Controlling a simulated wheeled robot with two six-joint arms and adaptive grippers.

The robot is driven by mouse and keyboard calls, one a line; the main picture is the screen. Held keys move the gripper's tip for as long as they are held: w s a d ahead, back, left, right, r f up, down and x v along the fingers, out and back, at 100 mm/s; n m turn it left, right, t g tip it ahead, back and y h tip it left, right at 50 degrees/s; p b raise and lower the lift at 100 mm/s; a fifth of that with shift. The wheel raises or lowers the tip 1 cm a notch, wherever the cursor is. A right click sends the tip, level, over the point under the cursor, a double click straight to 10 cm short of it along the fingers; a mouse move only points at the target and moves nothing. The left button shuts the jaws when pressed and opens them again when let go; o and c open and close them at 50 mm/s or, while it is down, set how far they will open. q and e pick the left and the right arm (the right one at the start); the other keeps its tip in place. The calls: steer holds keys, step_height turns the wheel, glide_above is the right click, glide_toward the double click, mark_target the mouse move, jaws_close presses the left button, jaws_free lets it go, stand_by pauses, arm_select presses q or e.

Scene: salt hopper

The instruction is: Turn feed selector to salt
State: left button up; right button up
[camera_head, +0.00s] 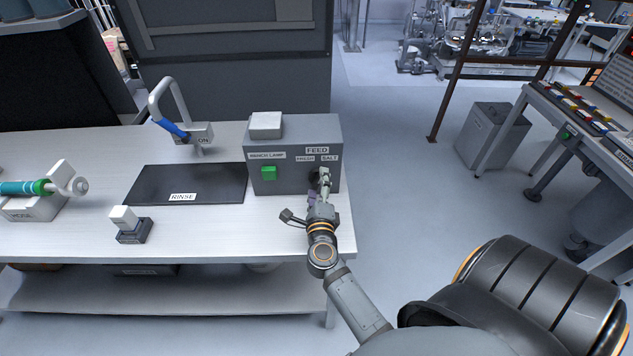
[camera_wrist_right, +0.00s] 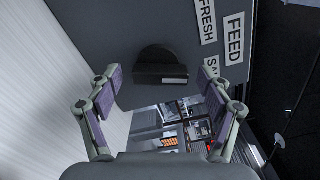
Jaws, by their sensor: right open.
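The feed selector (camera_wrist_right: 160,73) is a dark round knob with a raised bar and a pale mark on the bar, on the front of a grey box (camera_head: 293,187). The FEED label (camera_head: 317,150) sits above the FRESH (camera_head: 305,159) and SALT (camera_head: 330,158) labels. In the wrist view SALT is partly hidden by a finger. My right gripper (camera_wrist_right: 163,88) is open, its fingers apart on either side of the knob, with no contact visible. In the head view my right gripper (camera_head: 322,182) covers most of the knob. My left gripper is not in view.
A green button (camera_head: 269,173) is left of the selector on the same box. A black RINSE mat (camera_head: 190,184), a blue-handled tap (camera_head: 172,128) and a small switch block (camera_head: 131,228) are further left on the white bench.

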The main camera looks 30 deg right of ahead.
steer(key=shift+c, duration=1.4)
steer(key=c, duration=0.9)
steer(key=shift+f+m, duration=0.1)
steer(key=shift+m, duration=0.8)
steer(key=shift+d+m+b, duration=0.1)
steer(key=shift+m+b, duration=0.25)
steer(key=shift+m, duration=0.35)
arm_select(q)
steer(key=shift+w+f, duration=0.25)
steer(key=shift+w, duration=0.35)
arm_select(e)
steer(key=o, duration=1.2)
